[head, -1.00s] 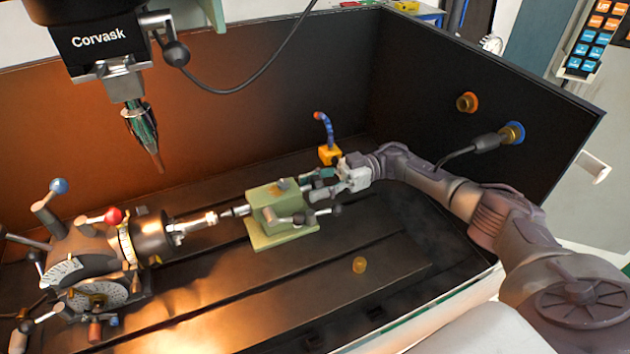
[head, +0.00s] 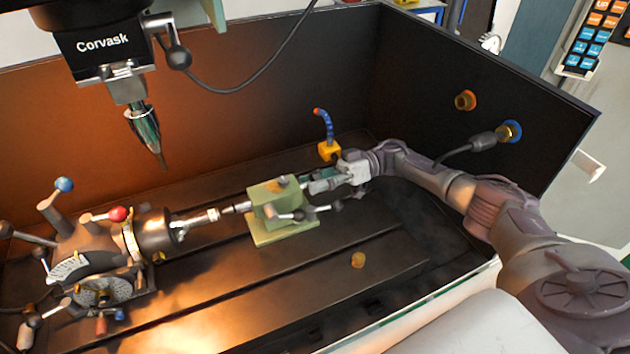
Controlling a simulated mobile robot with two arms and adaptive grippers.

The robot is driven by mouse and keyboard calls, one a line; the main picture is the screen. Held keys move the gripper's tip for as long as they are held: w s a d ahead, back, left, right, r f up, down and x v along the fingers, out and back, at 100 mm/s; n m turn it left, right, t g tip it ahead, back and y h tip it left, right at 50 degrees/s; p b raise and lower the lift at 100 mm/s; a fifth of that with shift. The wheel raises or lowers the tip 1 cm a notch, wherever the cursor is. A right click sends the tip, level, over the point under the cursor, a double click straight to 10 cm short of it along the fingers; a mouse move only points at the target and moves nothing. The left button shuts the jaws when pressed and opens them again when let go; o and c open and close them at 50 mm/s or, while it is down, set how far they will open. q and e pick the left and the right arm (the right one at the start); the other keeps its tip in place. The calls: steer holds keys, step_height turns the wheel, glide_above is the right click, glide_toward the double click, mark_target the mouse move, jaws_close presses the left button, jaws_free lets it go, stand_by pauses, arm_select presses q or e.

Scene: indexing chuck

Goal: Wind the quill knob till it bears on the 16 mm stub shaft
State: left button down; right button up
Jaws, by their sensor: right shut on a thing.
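The green tailstock (head: 283,229) stands on the dark slotted table. Its pale quill tip (head: 238,208) points left at the stub shaft (head: 200,218), which sticks out of the dark indexing chuck (head: 155,235). The tip and the shaft end are very close; I cannot tell whether they touch. My right gripper (head: 316,186) is at the right end of the tailstock, shut on the quill knob, which its fingers mostly hide. My left gripper is not in view.
A blue jointed hose on a yellow base (head: 329,150) stands close behind. A spindle (head: 143,122) hangs at upper left.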

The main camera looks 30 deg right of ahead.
steer(key=shift+f, duration=0.1)
steer(key=o, duration=1.2)
steer(key=shift+c, duration=0.2)
steer(key=d, duration=0.7)
steer(key=shift+s+d, duration=0.2)
steer(key=shift+d, duration=0.05)
